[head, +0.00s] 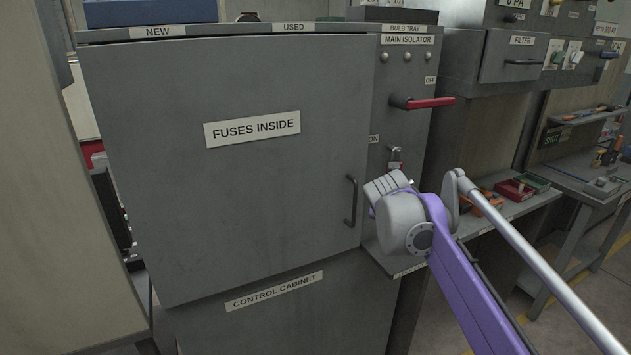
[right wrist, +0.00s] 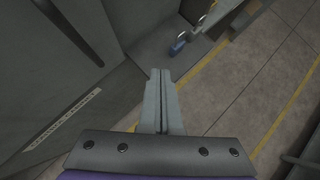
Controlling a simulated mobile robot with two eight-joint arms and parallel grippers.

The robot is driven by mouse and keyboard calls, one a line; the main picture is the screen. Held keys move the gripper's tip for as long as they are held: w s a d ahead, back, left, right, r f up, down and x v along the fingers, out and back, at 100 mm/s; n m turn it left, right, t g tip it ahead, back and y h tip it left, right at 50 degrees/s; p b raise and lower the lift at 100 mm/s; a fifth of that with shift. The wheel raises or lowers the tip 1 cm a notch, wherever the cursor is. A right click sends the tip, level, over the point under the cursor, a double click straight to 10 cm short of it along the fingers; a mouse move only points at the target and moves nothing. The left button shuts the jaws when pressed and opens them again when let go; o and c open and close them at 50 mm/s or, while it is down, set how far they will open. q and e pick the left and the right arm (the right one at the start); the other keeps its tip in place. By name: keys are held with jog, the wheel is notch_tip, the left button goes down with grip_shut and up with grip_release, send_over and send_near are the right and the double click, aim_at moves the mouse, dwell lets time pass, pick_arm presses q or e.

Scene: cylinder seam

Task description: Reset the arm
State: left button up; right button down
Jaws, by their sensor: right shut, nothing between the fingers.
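My right arm comes in from the lower right in the head view, with its grey wrist (head: 405,220) in front of the right side of the control cabinet. The fingers cannot be made out clearly there. In the right wrist view my right gripper (right wrist: 161,75) is shut, its two grey fingers together with nothing between them. The fingers point toward the cabinet's lower area and the floor. My left gripper is not in view.
The grey cabinet door (head: 230,210) reads FUSES INSIDE and has a black handle (head: 351,201). A red isolator handle (head: 430,103) and a padlock (head: 395,162) are near my wrist. A shelf with a red tray (head: 514,189) is at right. A blue padlock (right wrist: 178,44) shows beyond my fingers.

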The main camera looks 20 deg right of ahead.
jog(key=s+a+f+m+y, duration=0.1)
jog(key=s+a+f+m, duration=0.4)
jog(key=s+f+m, duration=0.2)
jog(key=s+a+f+m+g+y, duration=0.1)
jog(key=s+a+f+m, duration=0.5)
jog(key=s+m, duration=0.6)
jog(key=s+a+f+m+y, duration=0.3)
jog(key=s+a+f+m, duration=0.3)
jog(key=s+f+m, duration=0.3)
jog(key=shift+s+f+m+g, duration=0.35)
jog(key=shift+s+f, duration=0.3)
jog(key=shift+s, duration=0.5)
